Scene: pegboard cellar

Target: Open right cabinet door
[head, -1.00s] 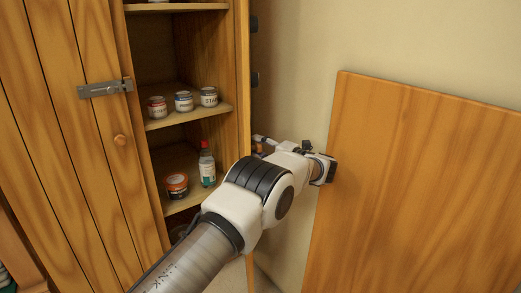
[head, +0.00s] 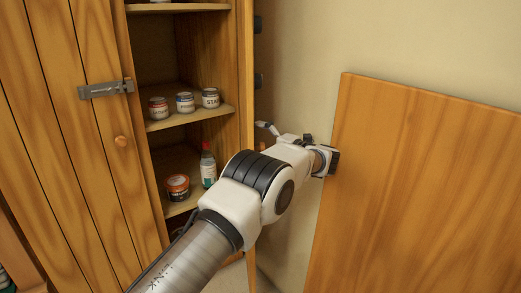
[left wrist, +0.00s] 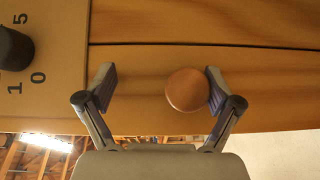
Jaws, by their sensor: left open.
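The cabinet's right door (head: 246,60) stands swung open and shows nearly edge-on at the right of the shelves. Its inner face is turned away or too narrow to make out. My left gripper (head: 266,132) is on the far side of that door, partly hidden by my own arm. In the left wrist view my left gripper (left wrist: 160,82) is open, and a round wooden knob (left wrist: 186,90) shows between its fingers, nearer the right finger. I cannot tell whether they touch. The left door (head: 95,150) is closed, with a metal latch (head: 105,89) and a knob (head: 121,141).
The shelves hold small jars (head: 185,102), a green-labelled bottle (head: 208,165) and an orange tin (head: 177,187). A large wooden board (head: 425,190) leans at the wall on the right, close to my left wrist. The left wrist view also shows a dark dial (left wrist: 14,48) beside numbers.

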